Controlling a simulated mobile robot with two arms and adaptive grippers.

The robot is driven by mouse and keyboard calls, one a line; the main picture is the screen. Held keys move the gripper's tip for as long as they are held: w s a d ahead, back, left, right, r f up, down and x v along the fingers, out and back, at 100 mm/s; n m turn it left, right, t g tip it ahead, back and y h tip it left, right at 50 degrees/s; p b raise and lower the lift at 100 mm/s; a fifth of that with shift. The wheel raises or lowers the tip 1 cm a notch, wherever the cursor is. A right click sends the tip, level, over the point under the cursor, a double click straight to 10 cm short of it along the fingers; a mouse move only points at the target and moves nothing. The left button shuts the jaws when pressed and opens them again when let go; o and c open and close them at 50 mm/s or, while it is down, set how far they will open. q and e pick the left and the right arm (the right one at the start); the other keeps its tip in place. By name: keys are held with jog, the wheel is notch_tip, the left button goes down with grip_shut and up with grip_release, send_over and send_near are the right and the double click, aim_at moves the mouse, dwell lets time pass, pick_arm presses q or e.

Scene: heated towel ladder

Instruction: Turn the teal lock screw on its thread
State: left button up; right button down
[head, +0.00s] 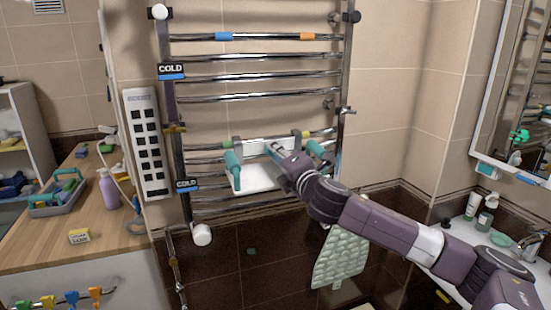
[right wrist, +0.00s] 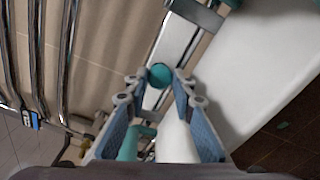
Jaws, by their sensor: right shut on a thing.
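A white shelf (head: 262,178) with teal arms hangs on the chrome towel ladder (head: 262,98). One teal arm (head: 232,160) is at its left, another (head: 316,149) at its right. My right gripper (head: 273,156) is at the shelf's upper middle, where it hides most of what it holds. In the right wrist view, its blue-padded fingers (right wrist: 160,84) are closed in on the round teal lock screw (right wrist: 161,73), which sits between the fingertips. A teal and a white rod-like part show between the fingers, nearer the camera. My left gripper is not in view.
Two "COLD" tags (head: 171,72) hang on the ladder's left post. A white switch panel (head: 147,142) is left of it. A light green textured mat (head: 340,255) hangs below my right arm. A wooden counter (head: 40,240) stands left, a sink ledge with bottles (head: 487,212) right.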

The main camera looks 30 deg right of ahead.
jog(key=m, duration=0.1)
jog(key=m+b, duration=0.1)
jog(key=m, duration=0.2)
jog(key=shift+d+f+t+y+b, duration=0.1)
jog(key=shift+f+t+y+b, duration=0.15)
jog(key=shift+t+y+b, duration=0.1)
jog(key=shift+m+b, duration=0.7)
jog(key=shift+m, duration=1.9)
jog(key=c, duration=1.6)
grip_release()
jog(key=s, duration=0.4)
jog(key=s+a, duration=0.1)
jog(key=s, duration=0.7)
jog(key=shift+a+f, duration=0.3)
